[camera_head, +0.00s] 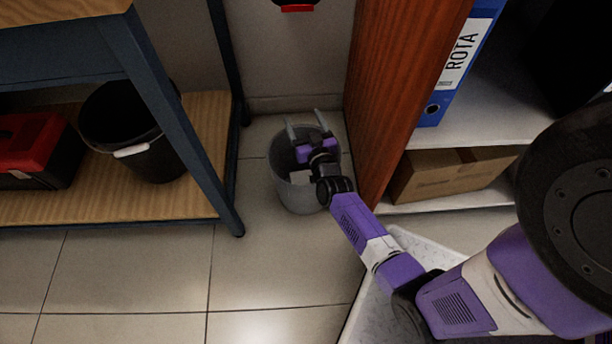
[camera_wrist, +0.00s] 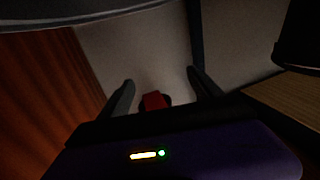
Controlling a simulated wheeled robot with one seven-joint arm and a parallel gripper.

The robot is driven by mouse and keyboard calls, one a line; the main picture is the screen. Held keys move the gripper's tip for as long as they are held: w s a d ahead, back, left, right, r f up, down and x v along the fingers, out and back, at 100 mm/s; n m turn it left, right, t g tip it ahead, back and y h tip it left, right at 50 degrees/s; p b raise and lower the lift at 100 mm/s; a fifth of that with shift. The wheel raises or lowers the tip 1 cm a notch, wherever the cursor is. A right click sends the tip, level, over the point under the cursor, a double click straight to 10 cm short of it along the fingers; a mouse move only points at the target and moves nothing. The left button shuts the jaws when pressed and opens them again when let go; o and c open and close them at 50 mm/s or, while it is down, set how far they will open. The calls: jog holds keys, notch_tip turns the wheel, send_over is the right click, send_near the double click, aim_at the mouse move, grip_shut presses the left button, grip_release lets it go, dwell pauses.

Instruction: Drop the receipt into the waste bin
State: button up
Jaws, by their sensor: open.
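The grey round waste bin (camera_head: 298,198) stands upright on the tiled floor between the workbench and the wooden cabinet. My gripper (camera_head: 304,121) is over the bin's mouth, its two fingers apart and pointing toward the wall. Nothing shows between the fingers, and in the wrist view the gripper (camera_wrist: 160,78) is also open and empty. A small pale patch (camera_head: 300,177) shows inside the bin under my wrist; it looks like the paper receipt, but my arm partly covers it and I cannot be sure.
A workbench (camera_head: 185,155) with a black bucket (camera_head: 140,135) and a red toolbox (camera_head: 35,150) on its lower shelf is at left. A wooden cabinet (camera_head: 400,70) with a blue binder (camera_head: 455,65) and cardboard box (camera_head: 450,172) is close at right. Floor at front left is clear.

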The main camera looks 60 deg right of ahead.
jog(key=p+v, duration=0.2)
jog(key=v, duration=0.5)
jog(key=shift+s+a+p, duration=0.25)
jog(key=shift+s+p, duration=0.05)
jog(key=shift+p, duration=0.05)
